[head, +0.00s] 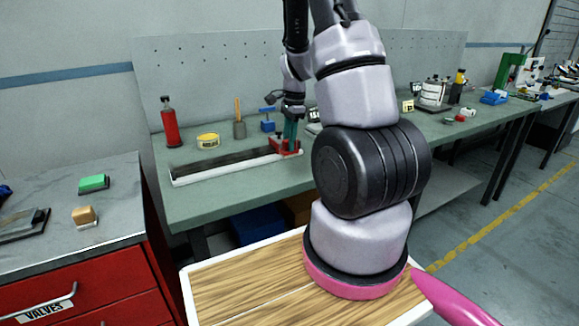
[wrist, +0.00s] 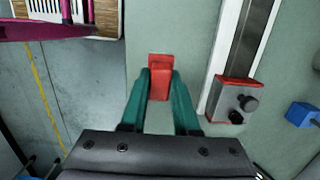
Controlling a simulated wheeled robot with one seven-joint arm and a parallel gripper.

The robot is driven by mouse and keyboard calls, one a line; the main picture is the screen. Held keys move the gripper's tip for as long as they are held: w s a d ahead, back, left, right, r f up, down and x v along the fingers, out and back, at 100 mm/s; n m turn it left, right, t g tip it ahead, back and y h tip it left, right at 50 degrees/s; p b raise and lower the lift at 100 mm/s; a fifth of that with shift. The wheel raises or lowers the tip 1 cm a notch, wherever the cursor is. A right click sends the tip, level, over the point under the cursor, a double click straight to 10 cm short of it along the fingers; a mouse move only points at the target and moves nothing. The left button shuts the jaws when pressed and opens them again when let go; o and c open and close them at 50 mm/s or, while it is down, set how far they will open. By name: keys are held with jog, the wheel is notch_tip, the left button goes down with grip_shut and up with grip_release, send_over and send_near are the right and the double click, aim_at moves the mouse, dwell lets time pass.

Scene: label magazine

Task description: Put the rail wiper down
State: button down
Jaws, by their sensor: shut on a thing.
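My gripper (wrist: 161,74) has green fingers shut on a red block, the rail wiper (wrist: 159,62), seen in the wrist view. The wiper is over the bare green bench top, beside the rail (wrist: 230,50) and apart from it. Whether its underside touches the bench cannot be told. In the head view, my gripper (head: 290,138) points down at the right end of the long dark-topped rail (head: 225,165). A red end block with black knobs (wrist: 233,98) sits on that end of the rail. In the head view the wiper is hard to separate from this block.
The green bench (head: 235,193) has free room in front of the rail. Behind the rail stand a red bottle (head: 169,121), a yellow tin (head: 208,140), a grey cup (head: 239,129) and a blue item (head: 267,124). A pegboard (head: 225,80) closes off the back.

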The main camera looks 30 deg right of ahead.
jog(key=shift+a+f, duration=0.1)
jog(key=shift+f, duration=3.35)
jog(key=c, duration=0.7)
grip_release()
jog(key=shift+f, duration=0.1)
jog(key=shift+o, duration=0.2)
